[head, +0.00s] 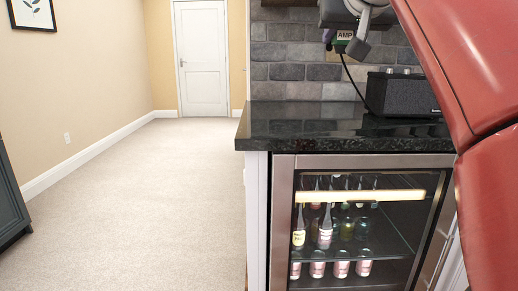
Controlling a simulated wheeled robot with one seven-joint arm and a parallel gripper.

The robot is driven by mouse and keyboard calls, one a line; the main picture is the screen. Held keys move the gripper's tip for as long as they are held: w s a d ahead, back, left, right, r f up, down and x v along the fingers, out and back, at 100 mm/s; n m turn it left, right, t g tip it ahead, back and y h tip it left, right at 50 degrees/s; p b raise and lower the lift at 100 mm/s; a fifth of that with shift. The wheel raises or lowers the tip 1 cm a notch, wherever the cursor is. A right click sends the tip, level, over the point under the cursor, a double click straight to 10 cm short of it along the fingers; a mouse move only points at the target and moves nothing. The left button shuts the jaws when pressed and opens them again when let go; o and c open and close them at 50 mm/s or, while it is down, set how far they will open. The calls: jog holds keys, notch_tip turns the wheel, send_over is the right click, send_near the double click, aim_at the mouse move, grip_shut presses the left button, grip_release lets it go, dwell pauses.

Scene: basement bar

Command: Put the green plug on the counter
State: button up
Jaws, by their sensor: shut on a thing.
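A black cord runs from the plug down to the black speaker-like amp (402,96). The counter (300,125) has a dark, glossy stone top. Its left part is bare. The plug is clear of the counter top, and the gripper partly covers it.
The amp stands on the right part of the counter. A glass-front drinks fridge (350,225) with several bottles is below the counter. Open carpet (150,210) lies to the left, leading to a white door (201,58). A dark cabinet (12,195) stands at the left edge.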

jog(key=w+f, duration=0.4)
jog(key=f, duration=1.5)
jog(key=w+f, duration=0.5)
jog(key=f, duration=1.5)
jog(key=w+f, duration=0.4)
jog(key=f, duration=1.5)
jog(key=shift+w+d+f, duration=0.2)
jog(key=shift+d+f, duration=0.15)
jog(key=shift+r, duration=0.35)
